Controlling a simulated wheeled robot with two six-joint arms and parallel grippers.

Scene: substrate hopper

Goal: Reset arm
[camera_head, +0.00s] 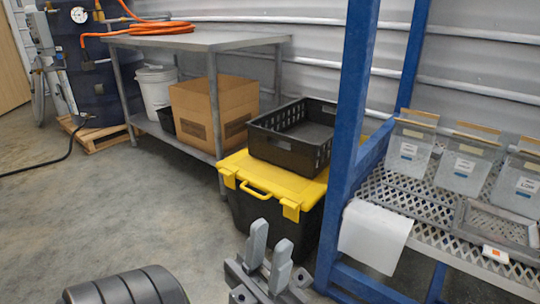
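My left gripper (271,238) is at the bottom centre of the head view, with its two grey fingers pointing up. The fingers stand apart with a gap between them, and nothing shows between them. In the picture it is in front of the black tote with the yellow lid (275,182), with no visible contact. My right gripper is out of view. The task names no separate object.
A blue rack (352,110) stands right, with a perforated shelf (400,200) holding clear bins (410,148). A black crate (292,135) sits on the tote. Left are a grey table (195,40), a cardboard box (213,110) and a white bucket (156,88). The left floor is mostly clear.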

